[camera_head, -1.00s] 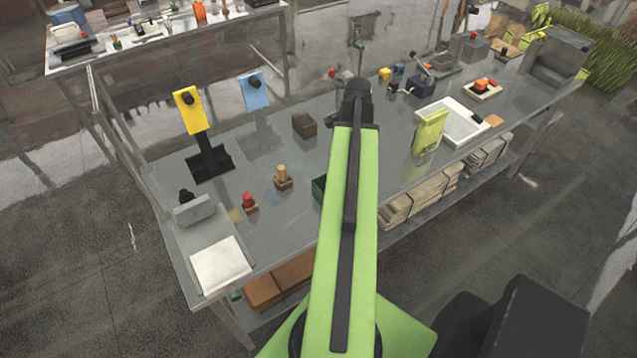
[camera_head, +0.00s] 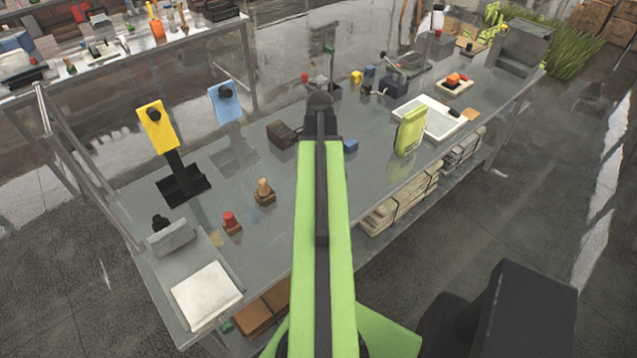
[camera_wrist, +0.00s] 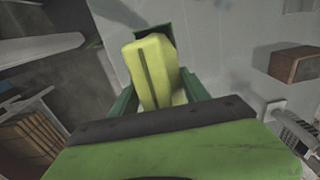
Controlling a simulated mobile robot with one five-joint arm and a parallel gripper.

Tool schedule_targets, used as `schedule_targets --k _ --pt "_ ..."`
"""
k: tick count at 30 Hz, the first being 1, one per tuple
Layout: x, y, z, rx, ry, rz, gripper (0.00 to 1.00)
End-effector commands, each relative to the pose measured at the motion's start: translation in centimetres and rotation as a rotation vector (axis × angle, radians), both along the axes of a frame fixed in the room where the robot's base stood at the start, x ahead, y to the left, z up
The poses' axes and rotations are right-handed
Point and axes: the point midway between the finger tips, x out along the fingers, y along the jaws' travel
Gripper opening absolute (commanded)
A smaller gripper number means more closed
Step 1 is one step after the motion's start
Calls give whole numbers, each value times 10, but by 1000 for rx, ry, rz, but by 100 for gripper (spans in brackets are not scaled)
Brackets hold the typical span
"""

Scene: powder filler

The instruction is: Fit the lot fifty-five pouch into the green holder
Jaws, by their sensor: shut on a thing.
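A yellow-green pouch (camera_wrist: 152,70) sits between the green fingers of my gripper (camera_wrist: 158,88) in the wrist view, and the gripper is shut on it. Its label is not readable. Just beyond the pouch's far end is a green-rimmed dark opening (camera_wrist: 152,24), which looks like the green holder; the pouch overlaps it, and I cannot tell whether it is inside. In the head view my arm hides the gripper, held pouch and holder. Another yellow-green pouch (camera_head: 409,132) stands upright on the table, right of my arm.
A white tray (camera_head: 440,122) lies beside the standing pouch. A brown block (camera_head: 281,134) and a blue block (camera_head: 351,146) flank my arm. Yellow (camera_head: 156,128) and blue (camera_head: 225,102) panels stand to the left, with red and tan knobs in front.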

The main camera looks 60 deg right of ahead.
Motion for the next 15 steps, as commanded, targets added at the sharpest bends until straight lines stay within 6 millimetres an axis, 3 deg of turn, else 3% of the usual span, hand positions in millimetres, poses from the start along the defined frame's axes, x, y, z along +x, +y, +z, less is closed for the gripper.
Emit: schedule_targets --k 7,15 --pt "1 0 -37 0 0 1 0" --pt "1 1 -35 0 0 2 0"
